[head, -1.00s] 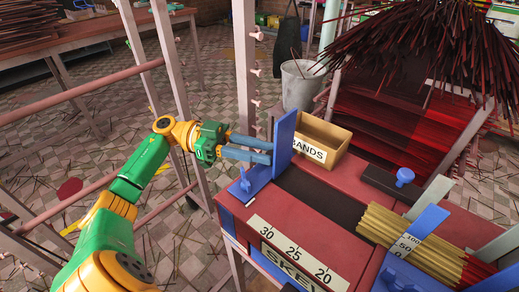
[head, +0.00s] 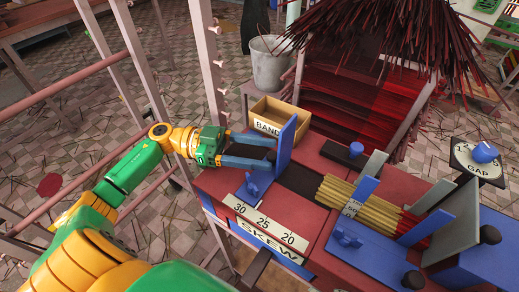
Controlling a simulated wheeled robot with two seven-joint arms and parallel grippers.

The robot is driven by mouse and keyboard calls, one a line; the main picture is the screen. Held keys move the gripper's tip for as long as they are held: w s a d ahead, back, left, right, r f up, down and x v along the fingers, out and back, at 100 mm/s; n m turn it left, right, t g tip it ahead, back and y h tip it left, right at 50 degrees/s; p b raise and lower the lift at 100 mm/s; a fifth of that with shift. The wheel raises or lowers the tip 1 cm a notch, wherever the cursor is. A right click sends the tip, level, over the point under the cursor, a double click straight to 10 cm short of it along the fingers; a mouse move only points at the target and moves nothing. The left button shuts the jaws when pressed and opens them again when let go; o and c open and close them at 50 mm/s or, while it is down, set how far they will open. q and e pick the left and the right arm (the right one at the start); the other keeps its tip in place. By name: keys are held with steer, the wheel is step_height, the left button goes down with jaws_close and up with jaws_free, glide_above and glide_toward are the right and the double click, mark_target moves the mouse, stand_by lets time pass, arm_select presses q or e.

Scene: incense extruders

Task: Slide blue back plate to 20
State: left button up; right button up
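The blue back plate (head: 288,140) stands upright on the left part of the red table. Its blue foot with a small knob (head: 256,184) sits beside the 30 end of the white number scale (head: 265,222), away from 20. My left gripper (head: 274,152) reaches in from the left. Its two blue fingers are apart, with a visible gap and nothing seen between them. The fingertips are close to the plate's left face; I cannot tell whether they touch it. My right gripper is not in view.
A cardboard bands box (head: 278,114) stands just behind the plate. The dark channel (head: 302,178) right of the plate looks clear up to the yellow, red-tipped sticks (head: 362,197). A black bar with a blue knob (head: 345,153) lies behind the sticks.

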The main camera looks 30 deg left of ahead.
arm_select(q)
steer(key=shift+s+a+f, duration=0.1)
steer(key=shift+a, duration=0.2)
steer(key=b+v, duration=0.2)
steer(key=v, duration=0.4)
steer(key=shift+s+a, duration=0.1)
steer(key=shift+a, duration=0.15)
steer(key=shift+d+r, duration=0.1)
steer(key=shift+r, duration=0.1)
